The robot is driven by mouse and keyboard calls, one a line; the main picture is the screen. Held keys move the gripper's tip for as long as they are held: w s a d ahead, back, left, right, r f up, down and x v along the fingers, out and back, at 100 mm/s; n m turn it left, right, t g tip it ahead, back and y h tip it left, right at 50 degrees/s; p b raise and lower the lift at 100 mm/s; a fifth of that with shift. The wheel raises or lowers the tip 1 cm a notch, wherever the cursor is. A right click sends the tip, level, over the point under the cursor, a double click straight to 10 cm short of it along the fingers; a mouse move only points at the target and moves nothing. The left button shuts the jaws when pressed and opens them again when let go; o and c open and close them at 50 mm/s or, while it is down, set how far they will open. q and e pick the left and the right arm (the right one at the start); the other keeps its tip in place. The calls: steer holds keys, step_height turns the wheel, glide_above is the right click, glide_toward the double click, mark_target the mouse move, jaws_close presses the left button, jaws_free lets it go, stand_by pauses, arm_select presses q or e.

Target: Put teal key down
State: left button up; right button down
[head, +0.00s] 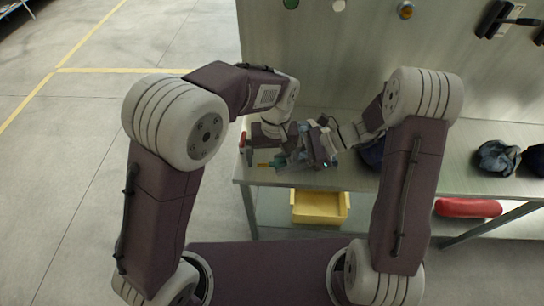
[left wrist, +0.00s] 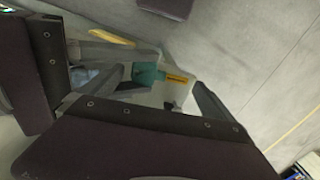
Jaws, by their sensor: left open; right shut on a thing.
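My right gripper (head: 287,161) is shut on the teal end, seemingly just above the bench; exact clearance cannot be told. My left gripper (head: 268,147) is open and empty close beside it, with its fingers either side of the key in the left wrist view. The two grippers crowd together and partly hide each other.
The grey bench (head: 430,178) stands against a panel with pegs. A dark blue bag (head: 371,153) lies beside my right gripper, another bag (head: 497,158) further right. Below are a yellow bin (head: 320,208) and a red object (head: 468,208).

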arm_select(q)
steer(key=c, duration=1.3)
steer(key=shift+c, duration=0.2)
arm_select(e)
steer(key=c, duration=0.9)
jaws_free()
steer(key=shift+o, duration=0.2)
